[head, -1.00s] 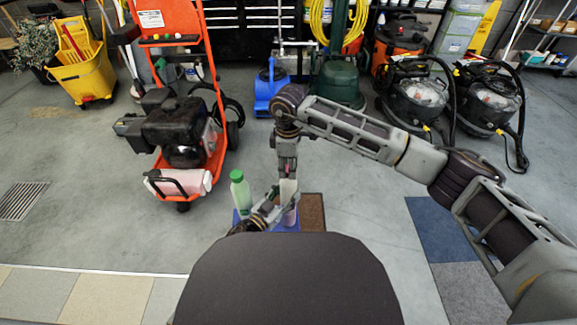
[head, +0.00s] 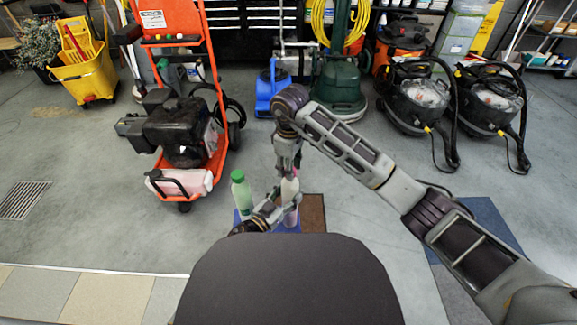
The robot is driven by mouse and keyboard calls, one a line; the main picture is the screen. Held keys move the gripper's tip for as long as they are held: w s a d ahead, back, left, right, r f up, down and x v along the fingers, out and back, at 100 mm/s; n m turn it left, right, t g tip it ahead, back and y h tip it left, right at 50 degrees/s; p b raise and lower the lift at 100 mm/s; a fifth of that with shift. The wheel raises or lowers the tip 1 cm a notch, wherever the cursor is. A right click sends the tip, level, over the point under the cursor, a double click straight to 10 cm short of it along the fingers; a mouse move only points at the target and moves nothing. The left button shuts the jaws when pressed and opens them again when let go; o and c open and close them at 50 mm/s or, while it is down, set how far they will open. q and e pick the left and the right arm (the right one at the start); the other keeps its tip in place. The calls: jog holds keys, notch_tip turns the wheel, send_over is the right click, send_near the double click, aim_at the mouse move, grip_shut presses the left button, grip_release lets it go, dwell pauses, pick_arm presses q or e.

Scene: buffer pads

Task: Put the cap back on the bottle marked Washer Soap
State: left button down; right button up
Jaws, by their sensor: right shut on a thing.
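A pale, whitish bottle (head: 289,188) stands on a blue pad (head: 284,228) just beyond my dark body; its label is too small to read. My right gripper (head: 288,171) points down at the bottle's top. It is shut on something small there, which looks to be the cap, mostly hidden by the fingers. I cannot tell whether the cap touches the bottle. My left gripper (head: 275,203) comes in low from the left beside the bottle; its finger opening is unclear. A second bottle, pale green with a green cap (head: 239,178), stands to the left.
A brown mat (head: 313,212) lies right of the blue pad. An orange pressure washer (head: 185,140) stands at the left, with a blue blower (head: 272,90), a green floor machine (head: 340,90) and black vacuums (head: 418,95) behind. Floor between is clear.

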jog(key=o, duration=0.7)
jog(key=shift+d, duration=0.1)
jog(key=shift+c, duration=0.2)
jog(key=shift+r, duration=2.2)
jog(key=shift+c, duration=0.6)
jog(key=shift+r, duration=0.1)
